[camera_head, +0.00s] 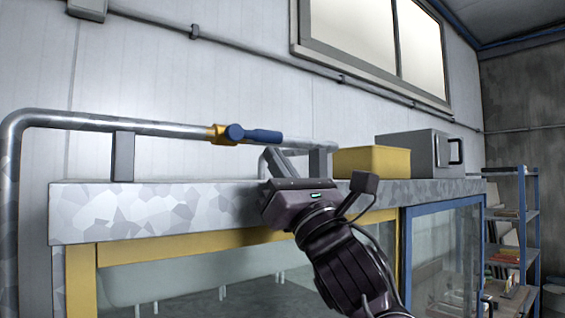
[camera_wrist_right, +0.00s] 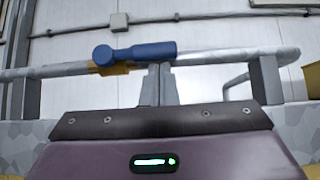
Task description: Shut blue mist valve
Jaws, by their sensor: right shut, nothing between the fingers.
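The blue valve handle (camera_head: 254,134) sits on a brass-yellow valve body (camera_head: 217,134) on a grey pipe (camera_head: 165,128) above the cabinet. The handle points right, lying along the pipe. It also shows in the right wrist view (camera_wrist_right: 136,52), just beyond the fingers. I cannot tell whether the fingertips touch the handle. My left gripper is in neither view.
The pipe runs above the galvanised cabinet top (camera_head: 150,208) on grey posts (camera_head: 124,156). A yellow box (camera_head: 371,161) and a grey metal box (camera_head: 420,152) stand to the right on top. A blue shelf rack (camera_head: 521,225) stands at far right. The wall behind is flat.

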